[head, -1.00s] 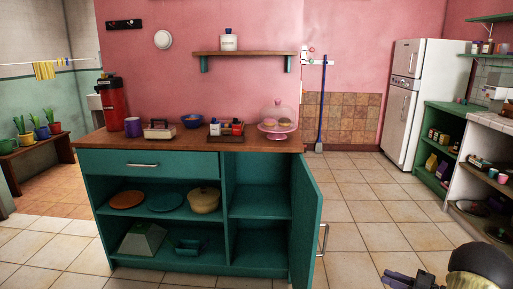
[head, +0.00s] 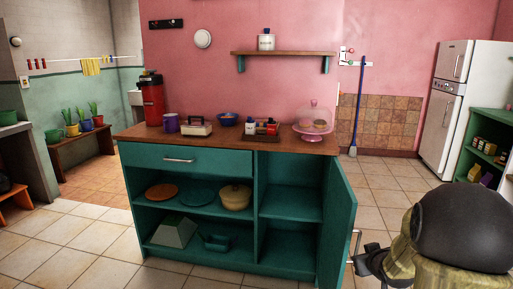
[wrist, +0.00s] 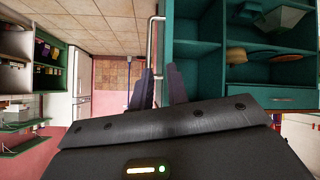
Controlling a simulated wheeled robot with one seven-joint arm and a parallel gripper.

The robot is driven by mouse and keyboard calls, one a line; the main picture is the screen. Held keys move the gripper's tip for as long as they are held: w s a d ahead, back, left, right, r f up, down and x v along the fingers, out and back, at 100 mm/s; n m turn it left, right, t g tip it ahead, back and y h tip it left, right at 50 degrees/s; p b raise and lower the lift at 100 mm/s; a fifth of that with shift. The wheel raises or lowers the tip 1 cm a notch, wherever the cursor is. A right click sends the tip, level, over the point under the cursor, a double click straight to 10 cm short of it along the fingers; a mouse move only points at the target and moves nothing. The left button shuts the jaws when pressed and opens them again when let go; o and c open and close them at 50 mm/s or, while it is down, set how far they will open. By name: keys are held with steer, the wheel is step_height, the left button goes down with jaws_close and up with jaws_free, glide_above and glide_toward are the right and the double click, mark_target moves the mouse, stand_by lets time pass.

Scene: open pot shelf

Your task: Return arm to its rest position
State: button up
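My gripper (head: 366,262) is at the lower right of the head view, with my arm behind it. In the wrist view the two dark fingers (wrist: 162,82) stand apart with a gap between them, and nothing is clearly held. The fingertips appear close to the bar handle (head: 354,246) of the open cabinet door (head: 338,225). The handle also shows in the wrist view (wrist: 151,45), just beyond the fingers. I cannot tell whether they touch.
The teal cabinet (head: 180,155) stands ahead with its right door swung open towards me. Pots and plates sit on its open shelves. Tiled floor (head: 380,200) is free to the right, before the fridge (head: 445,110) and a green shelf unit (head: 490,130).

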steer(key=s+a+f+m+g+y, duration=0.1)
steer(key=s+a+g, duration=0.3)
steer(key=s+a, duration=0.55)
steer(key=s+a+f+m+g, duration=0.1)
steer(key=s+a+g, duration=0.45)
steer(key=s, duration=0.75)
step_height(320, 180, up, 36)
steer(key=t+p, duration=0.1)
steer(key=p, duration=3.5)
steer(key=shift+w+a+t+p, duration=0.3)
steer(key=shift+w+a+t, duration=0.05)
steer(key=shift+w+a, duration=0.1)
steer(key=shift+f, duration=0.15)
steer(key=shift+d, duration=0.15)
